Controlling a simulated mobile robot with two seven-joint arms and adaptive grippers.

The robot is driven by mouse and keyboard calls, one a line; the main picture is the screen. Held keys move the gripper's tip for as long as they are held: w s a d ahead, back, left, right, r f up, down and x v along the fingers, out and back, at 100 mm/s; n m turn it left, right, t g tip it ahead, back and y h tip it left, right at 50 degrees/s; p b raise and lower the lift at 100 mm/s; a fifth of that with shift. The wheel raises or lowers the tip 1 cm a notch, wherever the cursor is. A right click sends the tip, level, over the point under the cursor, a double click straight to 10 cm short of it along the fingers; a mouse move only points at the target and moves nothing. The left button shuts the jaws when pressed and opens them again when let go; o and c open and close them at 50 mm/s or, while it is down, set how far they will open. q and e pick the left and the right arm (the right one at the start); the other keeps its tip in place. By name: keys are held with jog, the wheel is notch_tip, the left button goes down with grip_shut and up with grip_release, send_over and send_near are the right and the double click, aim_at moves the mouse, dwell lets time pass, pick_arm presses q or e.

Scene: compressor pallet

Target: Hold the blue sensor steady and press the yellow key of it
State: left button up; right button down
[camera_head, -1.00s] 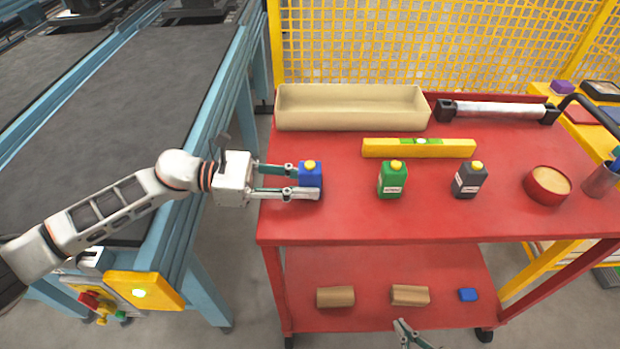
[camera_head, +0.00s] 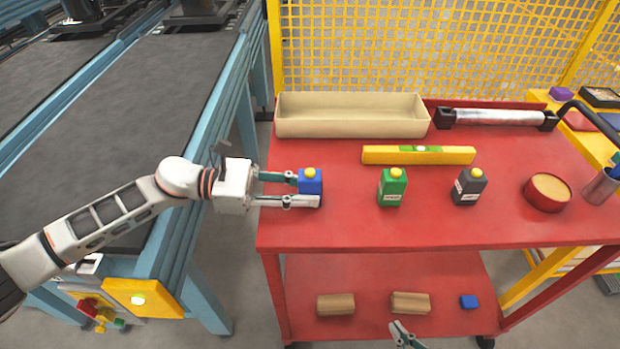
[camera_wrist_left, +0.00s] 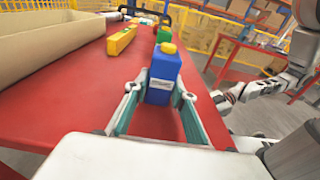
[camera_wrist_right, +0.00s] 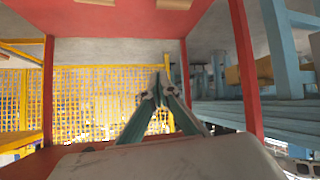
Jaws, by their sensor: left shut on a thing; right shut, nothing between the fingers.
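The blue sensor (camera_head: 310,187) stands upright near the left end of the red cart's top, with its yellow key (camera_head: 310,172) on top. My left gripper (camera_head: 304,190) is shut on its sides. In the left wrist view the blue sensor (camera_wrist_left: 163,78) sits between the two fingertips, a white label facing the camera and the yellow key (camera_wrist_left: 168,47) uncovered. My right gripper (camera_head: 402,330) shows at the bottom edge of the head view, in front of the cart's lower shelf. It is shut and empty, and also shows in the right wrist view (camera_wrist_right: 158,92).
On the red cart top (camera_head: 340,225) stand a green sensor (camera_head: 392,189) and a dark grey sensor (camera_head: 468,189). Behind are a yellow level (camera_head: 385,155) and a beige tray (camera_head: 350,128). A red bowl (camera_head: 545,194) is at right. The lower shelf (camera_head: 370,275) holds blocks.

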jog(key=w+a+r+m+y, duration=0.35)
jog(key=a+r, duration=0.25)
jog(key=a, duration=0.2)
jog(key=w+a+r+m+y, duration=0.2)
jog(key=w+a+r+y, duration=0.15)
jog(key=a+r, duration=0.35)
jog(key=s+a+r+g+y, duration=0.4)
jog(key=a+r+g, duration=0.2)
jog(key=a+r, duration=0.65)
jog(key=w+r+n+h, duration=0.1)
jog(key=w+r+n, duration=0.1)
jog(key=n, duration=0.1)
jog(key=w+r+n+h, duration=0.1)
jog(key=w+r+n, duration=0.1)
jog(key=w+n, duration=0.1)
jog(key=w+d+r+n+g+h, duration=0.1)
jog(key=w+r+n, duration=0.1)
jog(key=n, duration=0.3)
jog(key=shift+w+r, duration=0.3)
jog(key=shift+r, duration=0.3)
jog(key=w+d+r+n+t+h, duration=0.1)
jog(key=w+d+r+n+h, duration=0.1)
jog(key=r, duration=0.4)
jog(key=w+d+r+n+t+h, duration=0.2)
jog(key=w+d+r+n, duration=0.2)
jog(key=w+r+n, duration=0.1)
notch_tip(320, 180, up, 2)
jog(key=shift+w+d+r+n+h, duration=0.1)
jog(key=shift+w+d+n+h, duration=0.25)
jog(key=shift+w, duration=0.15)
